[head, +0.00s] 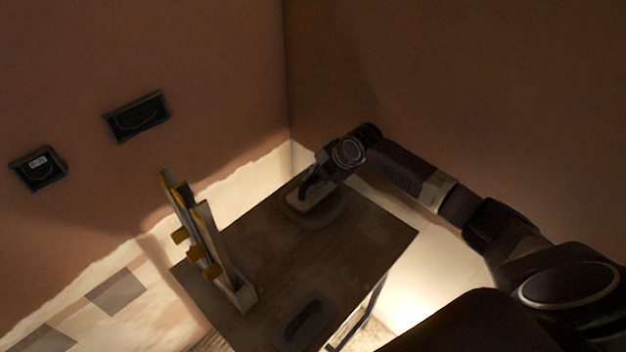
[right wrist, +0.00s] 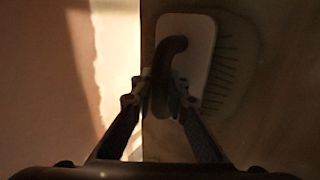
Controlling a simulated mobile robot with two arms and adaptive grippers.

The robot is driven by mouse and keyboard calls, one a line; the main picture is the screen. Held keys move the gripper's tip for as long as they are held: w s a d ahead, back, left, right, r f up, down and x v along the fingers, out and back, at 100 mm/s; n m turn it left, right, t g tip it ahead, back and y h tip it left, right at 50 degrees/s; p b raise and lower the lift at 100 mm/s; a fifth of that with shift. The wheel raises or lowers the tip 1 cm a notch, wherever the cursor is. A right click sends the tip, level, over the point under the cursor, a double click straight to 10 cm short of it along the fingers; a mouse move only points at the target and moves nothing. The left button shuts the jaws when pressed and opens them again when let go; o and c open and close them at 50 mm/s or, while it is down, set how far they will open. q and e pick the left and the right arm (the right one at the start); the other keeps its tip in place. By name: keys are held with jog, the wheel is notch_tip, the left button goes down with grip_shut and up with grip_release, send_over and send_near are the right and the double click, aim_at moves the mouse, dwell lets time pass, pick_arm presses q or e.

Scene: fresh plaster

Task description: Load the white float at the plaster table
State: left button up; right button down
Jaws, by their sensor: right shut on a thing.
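The white float (head: 307,203) lies flat at the far end of the brown plaster table (head: 275,245). In the right wrist view its pale plate (right wrist: 203,58) shows below a dark curved handle (right wrist: 163,72). My right gripper (head: 318,184) is shut on that handle, with one finger on each side of it. A darker patch with short ridges, seemingly plaster (right wrist: 232,65), spreads on the tabletop beside and around the plate. Whether plaster is on the plate's underside is hidden. My left gripper is not in view.
A rack with yellow-edged long tools (head: 208,245) stands on the table's left side. A dark float-like tool (head: 305,318) lies near the front edge. Two dark boxes (head: 138,116) (head: 39,168) are set in the left wall. Walls meet close behind the table; its middle is clear.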

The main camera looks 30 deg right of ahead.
aim_at(313, 177)
jog(key=shift+r+p, duration=2.1)
jog(key=shift+r, duration=0.75)
jog(key=shift+f, duration=0.1)
jog(key=shift+s, duration=0.1)
